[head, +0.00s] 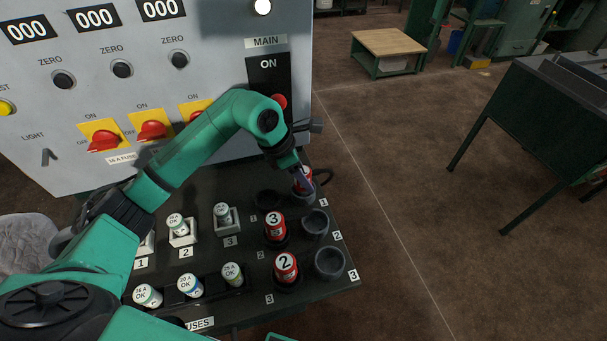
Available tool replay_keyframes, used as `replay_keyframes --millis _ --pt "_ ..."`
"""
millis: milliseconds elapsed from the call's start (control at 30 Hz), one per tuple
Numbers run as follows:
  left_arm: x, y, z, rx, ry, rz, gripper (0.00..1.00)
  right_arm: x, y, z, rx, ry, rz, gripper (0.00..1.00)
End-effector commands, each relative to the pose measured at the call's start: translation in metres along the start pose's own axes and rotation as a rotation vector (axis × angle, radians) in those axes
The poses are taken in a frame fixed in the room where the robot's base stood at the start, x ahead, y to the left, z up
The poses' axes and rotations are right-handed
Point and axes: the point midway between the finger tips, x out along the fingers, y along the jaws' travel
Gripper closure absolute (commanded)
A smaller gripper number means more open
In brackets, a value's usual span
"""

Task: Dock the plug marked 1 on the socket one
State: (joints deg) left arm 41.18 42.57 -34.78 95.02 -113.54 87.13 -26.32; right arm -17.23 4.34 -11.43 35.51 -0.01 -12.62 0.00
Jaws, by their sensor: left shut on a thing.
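My left gripper (300,176) is shut on a red plug (306,183) at the far right corner of the dark panel. Its fingers cover most of the plug, and its number cannot be read. The plug is at the mouth of the dark round socket labelled 1 (303,198); I cannot tell whether it is seated or just above. An empty dark holder (267,199) is left of it. My right gripper is not in view.
Empty sockets 2 (315,224) and 3 (329,263) line the panel's right edge. Several fuses (190,285) stand on the left of the panel (225,307). A grey control cabinet (60,130) with red switches rises behind. Open floor lies to the right.

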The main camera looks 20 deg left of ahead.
Motion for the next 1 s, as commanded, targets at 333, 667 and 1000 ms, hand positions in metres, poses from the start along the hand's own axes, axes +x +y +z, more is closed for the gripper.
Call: replay_keyframes --millis 333,667,1000 --pt "0.0008 -0.0001 0.0004 0.001 0.0 0.001 1.0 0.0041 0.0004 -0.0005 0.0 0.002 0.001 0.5" --pt "0.0002 -0.0005 0.0008 0.001 0.0 0.0 1.0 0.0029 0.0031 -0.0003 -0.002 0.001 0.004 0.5" --pt "0.0006 -0.0002 0.0004 0.001 0.0 0.0 1.0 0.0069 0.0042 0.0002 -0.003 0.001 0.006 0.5"
